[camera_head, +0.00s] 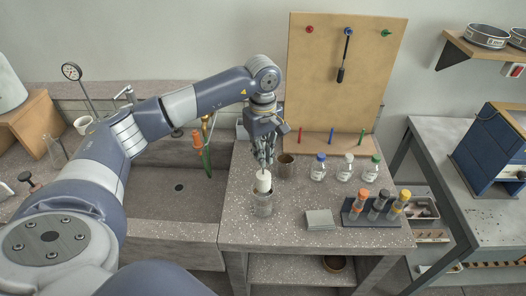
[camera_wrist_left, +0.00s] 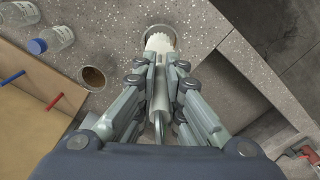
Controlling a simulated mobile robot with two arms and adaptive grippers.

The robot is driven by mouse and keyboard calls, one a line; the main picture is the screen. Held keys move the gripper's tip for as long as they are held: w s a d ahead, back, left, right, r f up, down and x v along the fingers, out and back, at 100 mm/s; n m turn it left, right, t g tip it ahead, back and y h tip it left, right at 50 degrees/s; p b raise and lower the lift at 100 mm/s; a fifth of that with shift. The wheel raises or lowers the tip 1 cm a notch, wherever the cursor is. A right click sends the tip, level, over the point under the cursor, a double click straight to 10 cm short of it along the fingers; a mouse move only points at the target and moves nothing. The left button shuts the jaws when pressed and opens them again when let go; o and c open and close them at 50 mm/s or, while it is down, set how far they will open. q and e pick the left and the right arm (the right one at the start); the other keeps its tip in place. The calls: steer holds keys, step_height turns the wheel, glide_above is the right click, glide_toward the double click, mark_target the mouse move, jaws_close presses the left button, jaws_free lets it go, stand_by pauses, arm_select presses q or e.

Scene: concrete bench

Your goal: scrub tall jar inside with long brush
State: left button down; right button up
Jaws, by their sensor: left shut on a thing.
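My left gripper (camera_head: 265,158) is shut on the long brush, pointing down over the bench near its left edge. How deep the brush sits in the jar I cannot tell. My right gripper is not in view.
A brown cup (camera_head: 286,166) stands close behind the jar. A sink (camera_head: 170,205) lies left; a pegboard (camera_head: 335,75) stands behind.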

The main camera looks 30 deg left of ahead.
mark_target(263, 174)
arm_select(q)
step_height(263, 174, down, 2)
steer(key=shift+f+b, duration=0.15)
steer(key=shift+b, duration=0.55)
steer(key=shift+f+b, duration=1.15)
steer(key=shift+f, duration=0.25)
step_height(263, 174, down, 4)
steer(key=b, duration=0.3)
steer(key=shift+f+b, duration=0.45)
steer(key=shift+f, duration=0.1)
